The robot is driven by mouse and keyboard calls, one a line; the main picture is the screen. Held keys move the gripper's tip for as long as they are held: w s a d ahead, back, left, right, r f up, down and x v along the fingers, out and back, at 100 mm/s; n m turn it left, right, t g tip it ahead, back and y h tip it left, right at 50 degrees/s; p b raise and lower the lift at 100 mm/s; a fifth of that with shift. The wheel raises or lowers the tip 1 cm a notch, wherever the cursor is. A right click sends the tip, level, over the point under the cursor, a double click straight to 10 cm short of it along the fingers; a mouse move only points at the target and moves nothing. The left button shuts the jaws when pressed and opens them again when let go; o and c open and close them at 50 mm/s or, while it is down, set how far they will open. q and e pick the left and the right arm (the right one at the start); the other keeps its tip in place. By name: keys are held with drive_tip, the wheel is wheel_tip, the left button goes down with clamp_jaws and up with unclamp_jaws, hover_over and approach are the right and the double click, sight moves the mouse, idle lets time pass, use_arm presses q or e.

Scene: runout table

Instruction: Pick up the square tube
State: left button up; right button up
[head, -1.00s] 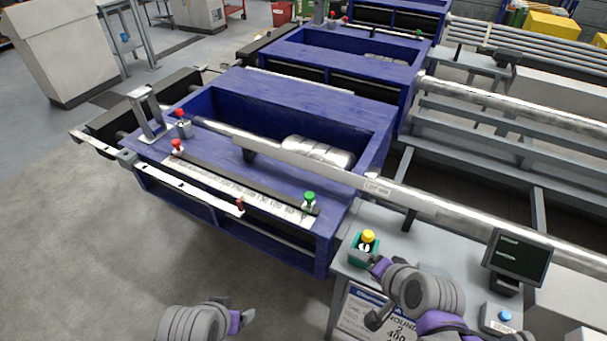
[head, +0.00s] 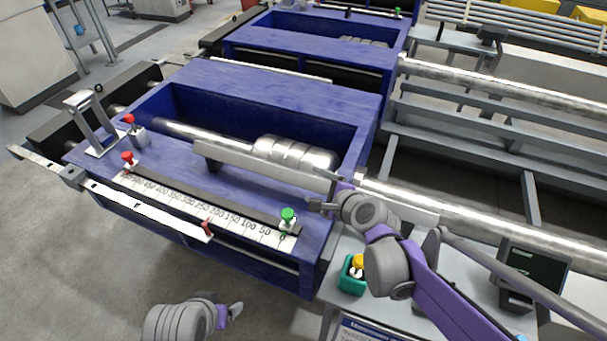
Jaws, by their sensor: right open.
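The square tube (head: 262,168) is a long pale grey bar lying slantwise across the front blue machine, in front of a shiny cylinder. Its left end overhangs the blue deck, and its right part extends past the machine's right edge. My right gripper (head: 320,190) is open and at the tube's middle part, over the right edge of the blue machine. It hides a short stretch of the tube, and I cannot tell whether it touches it. My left gripper (head: 236,309) is low in front of the machine, well away from the tube; its finger gap does not show clearly.
A ruler scale (head: 190,203) with red and green knobs (head: 288,216) runs along the blue machine's front (head: 215,87). A shiny cylinder (head: 295,152) lies in its trough. A long round bar (head: 500,232) is at right. A yellow-topped button box (head: 352,274) and a screen (head: 535,268) stand near my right arm.

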sight(304, 180)
drive_tip(key=shift+x, duration=1.15)
drive_tip(key=shift+d+f+x, duration=0.1)
drive_tip(key=shift+x, duration=0.95)
drive_tip(key=shift+d+f+x, duration=0.1)
drive_tip(key=shift+d+x, duration=0.05)
drive_tip(key=shift+x, duration=0.9)
drive_tip(key=shift+d+f+x, duration=0.1)
drive_tip(key=shift+f+x, duration=0.05)
drive_tip(key=shift+x, duration=0.9)
drive_tip(key=shift+c, duration=0.2)
clamp_jaws()
drive_tip(key=shift+r, duration=0.1)
